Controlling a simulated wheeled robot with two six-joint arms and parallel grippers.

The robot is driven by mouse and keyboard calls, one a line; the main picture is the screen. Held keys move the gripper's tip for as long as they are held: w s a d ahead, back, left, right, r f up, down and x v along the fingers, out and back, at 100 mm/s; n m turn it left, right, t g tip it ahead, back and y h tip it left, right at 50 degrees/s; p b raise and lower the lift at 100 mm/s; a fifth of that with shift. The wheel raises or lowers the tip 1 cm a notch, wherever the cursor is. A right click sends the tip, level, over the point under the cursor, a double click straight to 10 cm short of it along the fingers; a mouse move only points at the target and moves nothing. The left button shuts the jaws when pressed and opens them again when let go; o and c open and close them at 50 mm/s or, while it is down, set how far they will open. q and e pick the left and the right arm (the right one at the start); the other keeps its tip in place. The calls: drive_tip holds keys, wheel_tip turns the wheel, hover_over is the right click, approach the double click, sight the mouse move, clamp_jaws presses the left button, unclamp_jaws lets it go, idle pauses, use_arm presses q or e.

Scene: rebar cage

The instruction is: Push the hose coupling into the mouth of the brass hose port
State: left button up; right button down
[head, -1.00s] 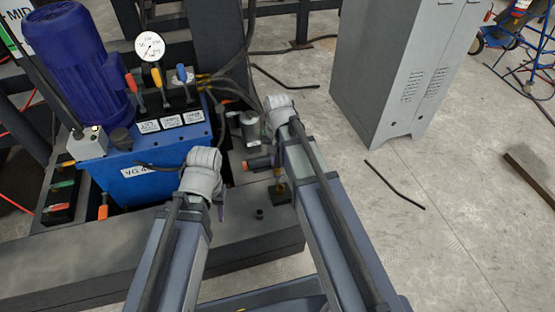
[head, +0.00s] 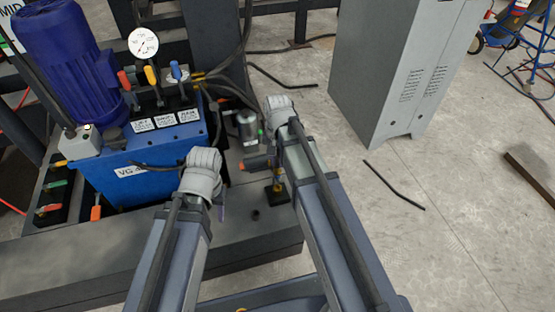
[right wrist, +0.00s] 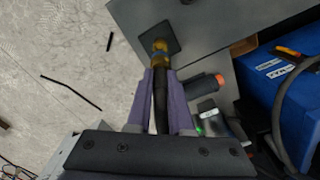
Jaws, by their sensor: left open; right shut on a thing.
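The brass hose port (right wrist: 160,47) stands on a dark square plate in the right wrist view. In the head view the plate (head: 276,196) shows beside my right arm, with a little brass above it. My right gripper (right wrist: 162,76) is shut on the dark hose coupling (right wrist: 161,98), which points at the port. The coupling's front end appears to meet or overlap the brass; I cannot tell whether it is inside the mouth. My right arm hides most of this in the head view. My left gripper (head: 221,202) is open, left of the port, its fingers mostly hidden by its wrist.
A dark cylinder with an orange end (right wrist: 207,85) lies close beside the right fingers. The blue hydraulic unit (head: 135,175) stands to the left. A small black cylinder (head: 256,214) is on the grey base near the plate. A grey cabinet (head: 385,75) stands on the floor behind right.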

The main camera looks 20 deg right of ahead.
sight(277, 173)
drive_tip(key=shift+f+b, duration=1.4)
drive_tip(key=shift+f, duration=0.3)
drive_tip(key=shift+f+b, duration=1.9)
drive_tip(key=c, duration=0.7)
unclamp_jaws()
drive_tip(key=shift+c, duration=0.2)
drive_tip(key=shift+r, duration=0.15)
wheel_tip(277, 173, up, 8)
drive_tip(key=p, duration=0.8)
drive_tip(key=shift+f, duration=0.2)
